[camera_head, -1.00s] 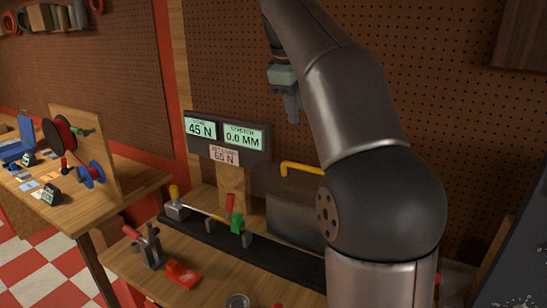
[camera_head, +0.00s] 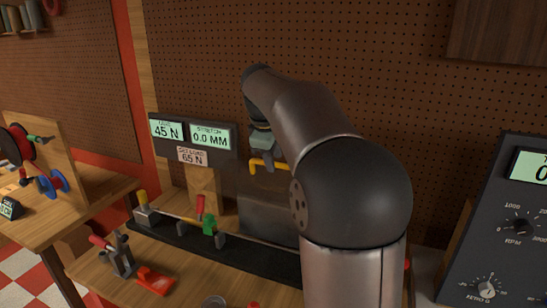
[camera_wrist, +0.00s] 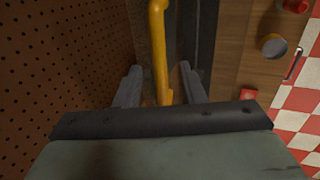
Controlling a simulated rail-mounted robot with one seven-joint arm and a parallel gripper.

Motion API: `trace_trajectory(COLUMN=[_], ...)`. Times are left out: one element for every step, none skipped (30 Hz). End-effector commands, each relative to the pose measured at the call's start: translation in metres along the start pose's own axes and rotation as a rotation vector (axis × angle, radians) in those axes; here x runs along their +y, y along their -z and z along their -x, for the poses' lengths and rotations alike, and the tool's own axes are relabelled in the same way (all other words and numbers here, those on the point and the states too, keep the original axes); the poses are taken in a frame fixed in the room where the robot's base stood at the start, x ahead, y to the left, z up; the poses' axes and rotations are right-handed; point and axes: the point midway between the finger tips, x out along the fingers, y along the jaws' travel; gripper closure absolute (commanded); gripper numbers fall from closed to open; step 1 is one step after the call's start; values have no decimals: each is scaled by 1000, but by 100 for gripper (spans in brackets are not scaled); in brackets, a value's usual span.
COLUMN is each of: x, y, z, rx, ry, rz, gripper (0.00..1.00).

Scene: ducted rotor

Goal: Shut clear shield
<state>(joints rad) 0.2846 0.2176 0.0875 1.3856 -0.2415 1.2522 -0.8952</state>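The clear shield (camera_head: 262,208) is a dark see-through panel standing upright at the back of the black rail, partly hidden by my arm. Its yellow handle (camera_head: 266,163) sticks out along the top. My gripper (camera_head: 273,158) points down at the handle from above. In the wrist view, the yellow handle (camera_wrist: 159,50) runs between the two grey fingers of my gripper (camera_wrist: 160,72). The fingers stand apart, with a visible gap on each side of the handle. Whether the fingertips reach below the bar cannot be told.
The black rail (camera_head: 180,236) carries a green clamp (camera_head: 209,224) and a red lever. Display boxes (camera_head: 192,140) stand behind it. A red toggle clamp (camera_head: 118,254) and a red block (camera_head: 155,281) lie in front. A control panel (camera_head: 510,225) stands at right; pegboard is close behind.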

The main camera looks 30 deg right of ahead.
Motion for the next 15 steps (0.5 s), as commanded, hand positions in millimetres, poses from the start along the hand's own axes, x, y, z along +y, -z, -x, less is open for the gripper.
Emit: trace_trajectory(x=[0,0,0,0,0,0,0,0,0,0,0,0,0,0,0], y=[0,0,0,0,0,0,0,0,0,0,0,0,0,0,0], z=[-3,-4,-5,-6,-6,-6,-6,-6,-6,-6,-6,-6,-6,-6,-6], rx=[0,-1,-1,-1,0,0,0,0,0,0,0,0,0,0,0], ry=[0,1,1,1,0,0,0,0,0,0,0,0,0,0,0], rz=[0,0,0,0,0,0,0,0,0,0,0,0,0,0,0], gripper=[64,64,64,64,64,64,64,64,64,64,64,75,83,92,100])
